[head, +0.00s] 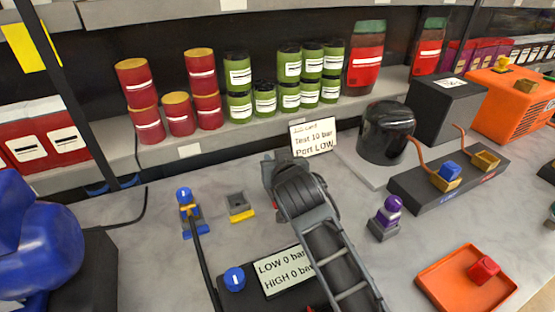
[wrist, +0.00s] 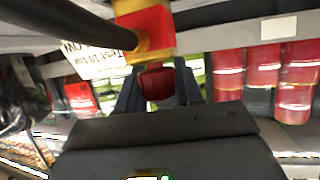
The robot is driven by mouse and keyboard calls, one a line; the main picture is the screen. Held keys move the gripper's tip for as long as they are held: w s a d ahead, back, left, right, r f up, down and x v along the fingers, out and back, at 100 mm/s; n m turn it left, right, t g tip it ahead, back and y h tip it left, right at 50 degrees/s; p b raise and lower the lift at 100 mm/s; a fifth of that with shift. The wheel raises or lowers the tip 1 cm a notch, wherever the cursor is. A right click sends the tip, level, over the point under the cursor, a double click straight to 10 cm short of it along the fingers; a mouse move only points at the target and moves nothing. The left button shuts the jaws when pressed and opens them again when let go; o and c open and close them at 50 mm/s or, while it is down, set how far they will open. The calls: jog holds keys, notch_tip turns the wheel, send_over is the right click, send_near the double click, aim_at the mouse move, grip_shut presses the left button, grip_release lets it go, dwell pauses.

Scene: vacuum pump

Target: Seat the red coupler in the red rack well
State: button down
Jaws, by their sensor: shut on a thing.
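The red coupler (wrist: 155,84) shows in the wrist view as a dark red piece between the two fingers of my gripper (wrist: 160,92). A brighter red block with brass-yellow ends (wrist: 148,28) lies just beyond it, with a black hose running in from the left. In the head view my gripper (head: 268,172) reaches over the bench below the test card.
A blue coupler (head: 184,197) on a hose and a grey-yellow holder (head: 239,206) stand left of my arm. A purple coupler (head: 389,212) stands right. An orange tray (head: 435,285) holds a red cube (head: 484,269).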

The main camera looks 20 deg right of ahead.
jog(key=c, duration=1.2)
grip_release()
jog(key=shift+f, duration=0.15)
jog(key=o, duration=0.5)
jog(key=shift+c, duration=0.2)
jog(key=shift+r, duration=0.3)
jog(key=b+v, duration=0.1)
jog(key=v, duration=1.1)
jog(key=shift+f, duration=0.15)
